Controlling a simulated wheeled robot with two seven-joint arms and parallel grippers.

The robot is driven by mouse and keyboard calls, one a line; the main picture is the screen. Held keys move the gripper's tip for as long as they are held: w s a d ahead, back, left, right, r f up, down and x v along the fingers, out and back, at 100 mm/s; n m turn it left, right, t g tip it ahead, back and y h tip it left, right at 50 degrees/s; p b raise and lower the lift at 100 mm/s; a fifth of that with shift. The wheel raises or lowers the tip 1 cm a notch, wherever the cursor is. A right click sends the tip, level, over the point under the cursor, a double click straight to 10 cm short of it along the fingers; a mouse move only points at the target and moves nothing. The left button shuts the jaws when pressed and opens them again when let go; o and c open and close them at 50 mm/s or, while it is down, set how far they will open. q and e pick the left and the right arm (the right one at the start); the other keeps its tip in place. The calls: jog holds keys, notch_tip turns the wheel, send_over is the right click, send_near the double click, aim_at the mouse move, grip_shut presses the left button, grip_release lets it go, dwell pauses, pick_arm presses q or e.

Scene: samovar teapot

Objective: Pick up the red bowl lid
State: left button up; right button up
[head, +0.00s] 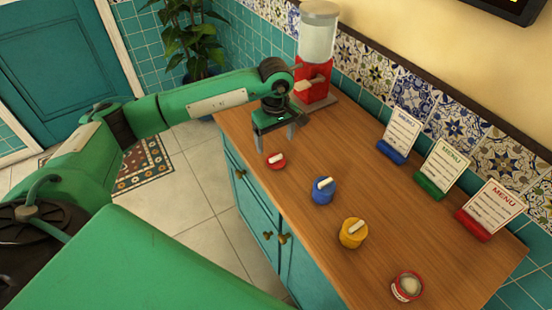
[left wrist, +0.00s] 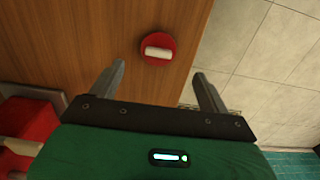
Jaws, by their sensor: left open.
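The red bowl lid (head: 276,160) is a small red disc with a white bar handle. It lies on the wooden counter near its left edge, and it also shows at the top middle of the left wrist view (left wrist: 158,49). The red bowl (head: 407,286) stands uncovered at the counter's near end. My left gripper (head: 274,146) is open and empty, with its fingers pointing down above the counter near the lid. In the left wrist view the lid lies just beyond the open fingertips (left wrist: 158,75), apart from them. My right gripper is not seen.
A blue lidded bowl (head: 322,191) and a yellow lidded bowl (head: 352,233) stand on the counter (head: 390,215). A red dispenser (head: 315,80) stands at the far end, behind my left gripper. Menu stands (head: 442,166) line the tiled wall. The counter's middle is clear.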

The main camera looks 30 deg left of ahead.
aim_at(276, 157)
pick_arm(q)
notch_tip(276, 157, down, 2)
jog(key=shift+f, duration=0.15)
notch_tip(276, 157, down, 4)
jog(key=shift+w+f+p, duration=0.1)
jog(key=shift+f+p, duration=0.1)
jog(key=shift+p, duration=0.65)
jog(key=shift+f, duration=0.25)
jog(key=c, duration=0.9)
jog(key=shift+c, duration=0.7)
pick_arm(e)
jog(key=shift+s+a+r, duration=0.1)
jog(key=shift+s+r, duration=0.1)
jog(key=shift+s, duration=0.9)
